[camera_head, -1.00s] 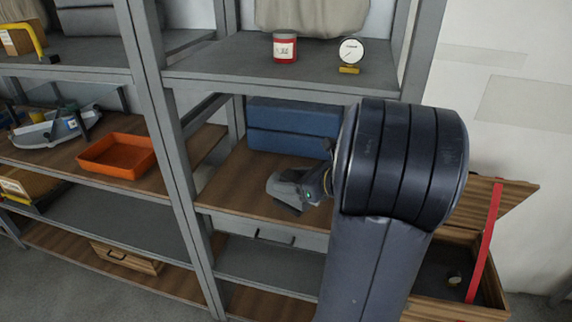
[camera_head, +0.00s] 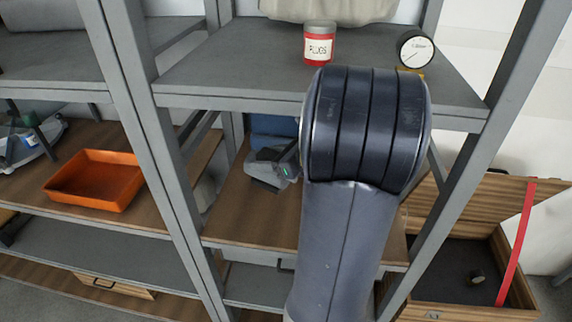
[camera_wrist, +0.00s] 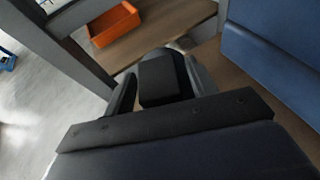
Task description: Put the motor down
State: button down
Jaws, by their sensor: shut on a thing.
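In the wrist view the motor (camera_wrist: 160,80), a black rounded block, sits between the two fingers of my gripper (camera_wrist: 161,88). The fingers are shut on its sides. Its far end points toward the wooden shelf beyond. In the head view my gripper (camera_head: 268,170) is over the wooden middle shelf (camera_head: 240,215), left of my large dark arm joint. The motor cannot be told apart clearly there, and whether it touches the shelf cannot be seen.
A blue case (camera_wrist: 275,50) stands at the back of this shelf. An orange tray (camera_head: 97,180) sits in the left bay past a grey upright. A red tin (camera_head: 319,45) and a dial gauge (camera_head: 415,50) stand above. An open wooden chest (camera_head: 455,270) is at lower right.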

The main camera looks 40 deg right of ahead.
aim_at(272, 182)
jog(key=shift+f+b, duration=0.4)
jog(key=shift+f, duration=3.75)
jog(key=shift+f, duration=0.2)
jog(key=c, duration=0.5)
grip_release()
jog(key=shift+s+r, duration=0.2)
jog(key=v, duration=1.1)
jog(key=shift+s+d, duration=0.15)
jog(key=shift+s, duration=0.2)
